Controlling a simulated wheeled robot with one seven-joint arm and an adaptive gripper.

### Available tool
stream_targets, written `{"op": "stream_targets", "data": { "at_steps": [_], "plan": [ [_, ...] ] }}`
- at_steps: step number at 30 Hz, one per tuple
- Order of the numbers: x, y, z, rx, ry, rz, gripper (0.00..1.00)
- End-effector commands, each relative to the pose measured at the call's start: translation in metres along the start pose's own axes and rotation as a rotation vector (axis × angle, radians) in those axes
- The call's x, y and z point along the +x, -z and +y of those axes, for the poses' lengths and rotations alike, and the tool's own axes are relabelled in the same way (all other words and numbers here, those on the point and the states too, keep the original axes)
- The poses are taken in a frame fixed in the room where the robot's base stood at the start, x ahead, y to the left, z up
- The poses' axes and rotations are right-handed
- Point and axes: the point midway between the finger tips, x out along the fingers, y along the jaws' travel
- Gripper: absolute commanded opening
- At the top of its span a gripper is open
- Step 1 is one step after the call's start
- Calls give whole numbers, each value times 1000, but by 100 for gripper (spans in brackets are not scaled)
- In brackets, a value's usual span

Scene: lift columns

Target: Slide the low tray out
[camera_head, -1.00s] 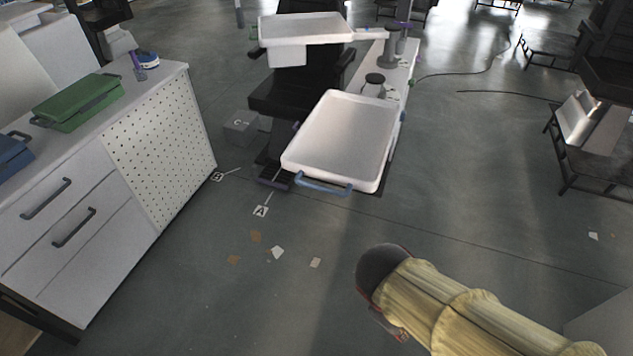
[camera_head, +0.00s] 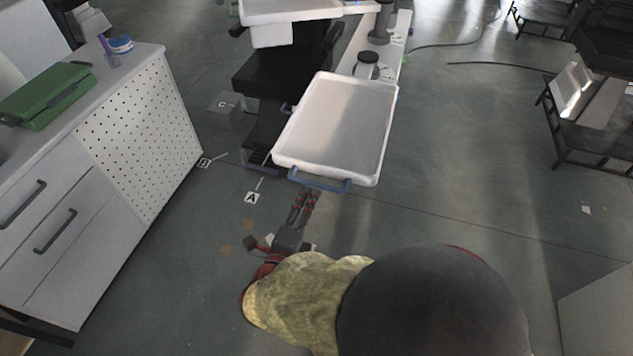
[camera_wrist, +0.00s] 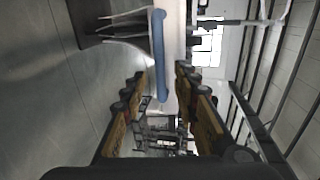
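The low tray (camera_head: 338,122) is white and shallow, with a blue handle (camera_head: 318,181) on its near edge. In the wrist view the handle (camera_wrist: 158,50) runs upright in the picture, in line with the gap between the fingers, and the tray's white edge (camera_wrist: 176,35) is just behind it. My gripper (camera_head: 305,200) is just short of the handle in the head view. In the wrist view my gripper (camera_wrist: 160,76) is open, its fingers apart with nothing gripped. I cannot tell whether the handle is between the fingertips or just beyond them.
A higher white tray (camera_head: 290,10) is behind the low one. A black seat (camera_head: 275,75) stands beside the low tray. A white cabinet (camera_head: 140,150) with a green case (camera_head: 45,95) is on the left.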

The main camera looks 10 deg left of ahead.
Motion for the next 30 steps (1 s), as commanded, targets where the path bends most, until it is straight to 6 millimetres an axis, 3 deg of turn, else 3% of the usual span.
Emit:
{"op": "stream_targets", "data": {
  "at_steps": [5, 18, 30],
  "plan": [
    [11, 1, 1, -23, -1, 4, 30],
    [71, 1, 2, -19, -1, 4, 30],
    [78, 1, 0, -20, -3, 2, 30]
  ]
}}
